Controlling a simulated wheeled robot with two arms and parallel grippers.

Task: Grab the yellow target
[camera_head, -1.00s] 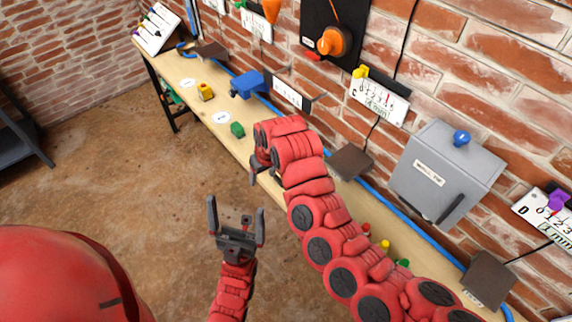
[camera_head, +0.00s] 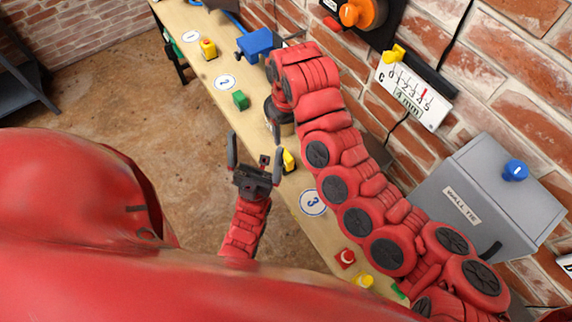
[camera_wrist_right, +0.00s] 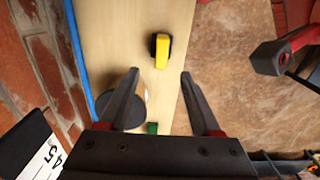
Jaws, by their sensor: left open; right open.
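A yellow block with a black part (camera_wrist_right: 161,50) lies on the bench in the right wrist view, just beyond my fingertips and roughly centred between them. It also seems to show as a yellow piece (camera_head: 289,160) in the head view, partly hidden by my left gripper. My right gripper (camera_wrist_right: 161,73) is open and empty above the bench; in the head view its fingers are mostly hidden by its arm. My left gripper (camera_head: 255,146) is open and empty at the bench's front edge. Another yellow block (camera_head: 208,48) stands farther along, near marker 1.
A green block (camera_head: 241,100) and a blue vise-like tool (camera_head: 258,44) stand on the bench (camera_head: 322,228). Red (camera_head: 345,258) and yellow (camera_head: 363,281) pieces lie near marker 3. A grey box (camera_head: 490,200) and a gauge card (camera_head: 413,90) are at the brick wall. Open floor lies left.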

